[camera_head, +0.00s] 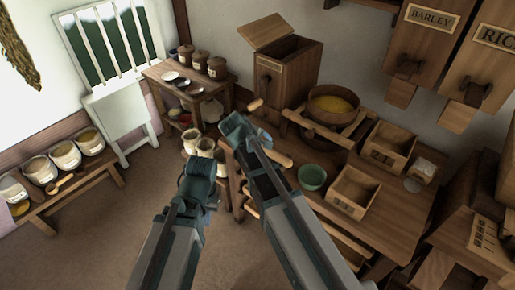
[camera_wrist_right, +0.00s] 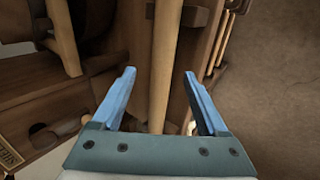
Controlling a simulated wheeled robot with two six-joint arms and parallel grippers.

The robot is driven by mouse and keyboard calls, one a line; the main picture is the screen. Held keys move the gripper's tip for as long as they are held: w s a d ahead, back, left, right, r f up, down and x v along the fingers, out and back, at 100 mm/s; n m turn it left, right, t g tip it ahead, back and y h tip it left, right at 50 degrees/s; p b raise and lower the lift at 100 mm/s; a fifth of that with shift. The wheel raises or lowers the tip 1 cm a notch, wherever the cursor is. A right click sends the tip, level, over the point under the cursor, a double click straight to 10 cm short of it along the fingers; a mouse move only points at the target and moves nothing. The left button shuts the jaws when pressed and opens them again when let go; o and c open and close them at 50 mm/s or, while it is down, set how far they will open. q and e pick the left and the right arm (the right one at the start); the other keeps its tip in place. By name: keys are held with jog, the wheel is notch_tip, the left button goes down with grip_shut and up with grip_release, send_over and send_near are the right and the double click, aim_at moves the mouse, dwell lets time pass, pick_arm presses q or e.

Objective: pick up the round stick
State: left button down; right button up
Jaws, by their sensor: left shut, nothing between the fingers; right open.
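A pale round wooden stick (camera_wrist_right: 166,55) runs lengthwise down the middle of the right wrist view, between my right gripper's two fingers in the picture. My right gripper (camera_wrist_right: 160,80) is open, with a gap on both sides of the stick; I cannot tell how deep the stick sits between the fingers. In the head view my right gripper (camera_head: 238,128) is over the left edge of the workbench, and a pale rounded wooden piece (camera_head: 278,158) shows beside it, partly hidden by the arm. My left gripper (camera_head: 198,172) is shut and empty, left of the bench.
The workbench (camera_head: 400,215) carries a sieve with yellow contents (camera_head: 333,104), a green bowl (camera_head: 312,177), open wooden boxes (camera_head: 353,190) and a tall lidded bin (camera_head: 290,65). A low bench with jars (camera_head: 65,155) stands at left. The floor (camera_head: 100,240) there is clear.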

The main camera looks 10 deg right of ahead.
aim_at(268, 151)
jog(key=b+x, duration=0.2)
jog(key=x, duration=0.1)
jog(key=b+x, duration=0.1)
jog(key=b, duration=0.1)
jog(key=shift+s+f, duration=0.25)
jog(key=shift+f, duration=0.1)
jog(key=shift+w+d+f, duration=0.2)
jog(key=shift+d+f, duration=0.1)
jog(key=shift+d, duration=0.05)
jog(key=shift+r, duration=0.1)
grip_shut()
